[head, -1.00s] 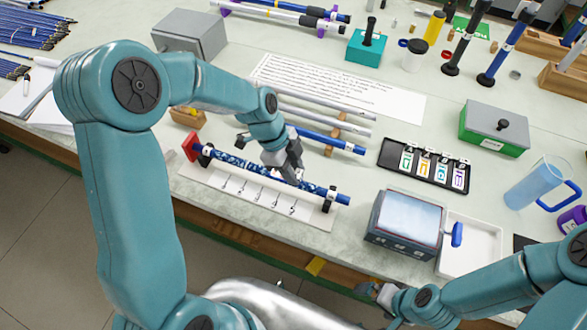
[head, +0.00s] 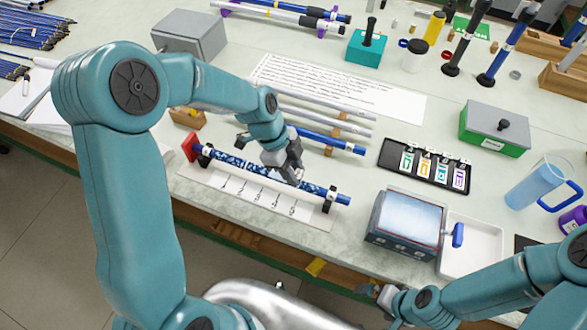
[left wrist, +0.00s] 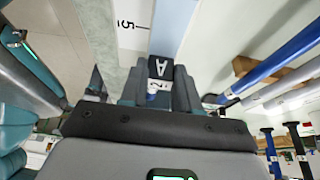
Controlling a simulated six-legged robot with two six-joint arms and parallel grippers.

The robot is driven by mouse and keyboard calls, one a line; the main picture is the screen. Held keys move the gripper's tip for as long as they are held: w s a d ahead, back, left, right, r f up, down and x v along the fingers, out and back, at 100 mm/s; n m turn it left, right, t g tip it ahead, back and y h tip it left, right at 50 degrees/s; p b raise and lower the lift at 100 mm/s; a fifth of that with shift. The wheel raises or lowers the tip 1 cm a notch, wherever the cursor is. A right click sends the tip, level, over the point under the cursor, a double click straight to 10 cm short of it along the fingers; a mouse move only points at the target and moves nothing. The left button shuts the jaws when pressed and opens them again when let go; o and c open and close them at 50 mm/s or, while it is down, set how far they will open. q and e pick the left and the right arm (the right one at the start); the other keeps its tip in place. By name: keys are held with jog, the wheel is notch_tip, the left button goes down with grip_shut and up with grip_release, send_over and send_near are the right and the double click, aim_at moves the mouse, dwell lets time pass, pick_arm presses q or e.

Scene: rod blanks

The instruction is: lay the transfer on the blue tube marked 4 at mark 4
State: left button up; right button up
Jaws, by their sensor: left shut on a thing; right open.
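A blue tube (head: 255,169) with a mottled pattern lies in a white holder (head: 225,184) with a row of marks along its front. A white tag (head: 207,150) is near its left end; I cannot read it here. My left gripper (head: 293,178) is shut over the right half of the tube. In the left wrist view its jaws (left wrist: 158,92) close on a small piece with a white label (left wrist: 158,68), mostly hidden; I cannot tell if it touches the tube. A mark 5 (left wrist: 126,24) shows beside it. My right gripper (head: 377,292) is open and empty at the table's front edge.
Two silver tubes and another blue tube (head: 335,142) lie behind the holder. A black rack (head: 392,158) with coloured cards, a grey-lidded green box (head: 495,125), a boxy device (head: 405,222) and a white tray (head: 478,250) stand to the right.

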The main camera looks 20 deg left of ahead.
pick_arm(q)
notch_tip(320, 180, up, 7)
jog(key=p, duration=0.3)
jog(key=shift+p, duration=0.3)
dwell(0.3)
dwell(0.4)
